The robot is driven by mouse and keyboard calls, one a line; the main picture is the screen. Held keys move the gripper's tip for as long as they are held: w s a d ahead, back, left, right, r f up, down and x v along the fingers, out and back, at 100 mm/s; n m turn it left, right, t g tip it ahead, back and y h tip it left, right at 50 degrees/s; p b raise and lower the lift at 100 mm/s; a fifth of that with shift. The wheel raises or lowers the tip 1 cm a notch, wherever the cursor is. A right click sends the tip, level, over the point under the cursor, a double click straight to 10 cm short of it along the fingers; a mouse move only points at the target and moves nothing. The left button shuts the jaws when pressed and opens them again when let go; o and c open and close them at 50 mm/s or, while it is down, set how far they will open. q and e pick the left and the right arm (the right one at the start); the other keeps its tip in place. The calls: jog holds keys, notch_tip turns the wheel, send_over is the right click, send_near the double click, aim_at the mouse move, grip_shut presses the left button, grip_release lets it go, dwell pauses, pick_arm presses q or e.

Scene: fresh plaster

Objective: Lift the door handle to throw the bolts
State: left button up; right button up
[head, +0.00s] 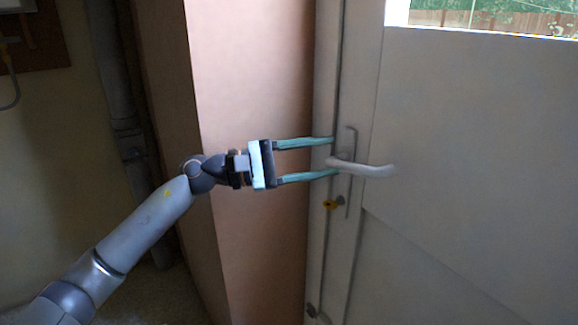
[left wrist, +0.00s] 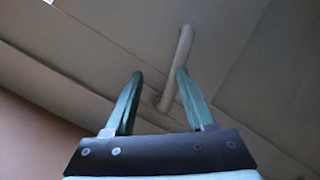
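The pale door handle (head: 372,169) is a lever on a narrow plate on the white door (head: 470,120). It points right, nearly level with a slight downward slope. My left gripper (head: 336,156) comes in from the left with its two green fingers apart, one above the lever's root and one just below it. In the left wrist view the handle (left wrist: 184,45) runs between the fingertips of the gripper (left wrist: 160,73), close along the right finger. I cannot tell whether that finger touches it. Nothing is clamped. My right gripper is out of view.
A pinkish wall (head: 250,70) stands left of the door frame. A window (head: 490,17) is at the top right. A dark pipe (head: 120,90) runs up the left wall.

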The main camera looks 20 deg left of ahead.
pick_arm(q)
jog(key=b+v, duration=0.1)
jog(key=v, duration=0.6)
jog(key=shift+s, duration=0.15)
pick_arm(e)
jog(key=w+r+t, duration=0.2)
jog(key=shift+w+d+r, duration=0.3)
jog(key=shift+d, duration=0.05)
pick_arm(q)
jog(key=shift+a+f, duration=0.1)
jog(key=shift+f, duration=0.1)
